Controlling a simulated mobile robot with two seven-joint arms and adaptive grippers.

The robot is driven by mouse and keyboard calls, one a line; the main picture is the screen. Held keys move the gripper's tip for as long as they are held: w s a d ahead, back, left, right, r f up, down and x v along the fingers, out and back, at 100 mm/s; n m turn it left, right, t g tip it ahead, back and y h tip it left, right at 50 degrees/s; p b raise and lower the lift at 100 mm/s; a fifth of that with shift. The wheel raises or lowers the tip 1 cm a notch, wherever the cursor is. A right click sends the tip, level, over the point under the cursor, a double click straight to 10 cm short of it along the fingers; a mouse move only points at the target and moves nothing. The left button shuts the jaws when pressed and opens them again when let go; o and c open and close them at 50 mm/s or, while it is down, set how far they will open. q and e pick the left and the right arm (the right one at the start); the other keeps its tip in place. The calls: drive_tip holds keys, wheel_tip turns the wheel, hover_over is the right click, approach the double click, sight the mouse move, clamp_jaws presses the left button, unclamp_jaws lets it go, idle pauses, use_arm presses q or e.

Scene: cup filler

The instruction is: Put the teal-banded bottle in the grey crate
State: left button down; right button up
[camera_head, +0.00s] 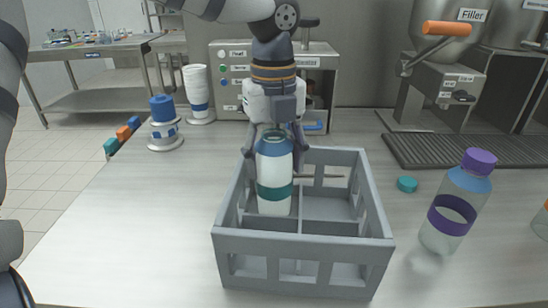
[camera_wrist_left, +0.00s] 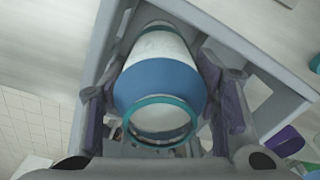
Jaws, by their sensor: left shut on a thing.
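The teal-banded bottle (camera_head: 275,172) is white with a blue shoulder, a teal band and no cap on its mouth. My left gripper (camera_head: 274,150) is shut on it from behind and above. The bottle is upright, with its lower part inside the grey crate (camera_head: 304,245), in the left part behind the front divider. I cannot tell whether its base touches the crate floor. In the left wrist view the bottle (camera_wrist_left: 158,65) sits between the fingers of the left gripper (camera_wrist_left: 165,110), its open mouth facing the camera. My right gripper is not in view.
A purple-capped bottle (camera_head: 456,203) with a purple band stands right of the crate. A teal cap (camera_head: 407,184) lies on the counter between them. A stack of white cups (camera_head: 198,92), a blue-topped dispenser (camera_head: 164,122) and a filler machine (camera_head: 440,75) stand behind. The left counter is clear.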

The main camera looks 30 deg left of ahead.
use_arm(q)
drive_tip(key=c, duration=0.9)
unclamp_jaws()
drive_tip(key=shift+o, duration=0.2)
wheel_tip(320, 180, up, 12)
drive_tip(key=shift+r, duration=0.1)
drive_tip(key=shift+s, duration=0.1)
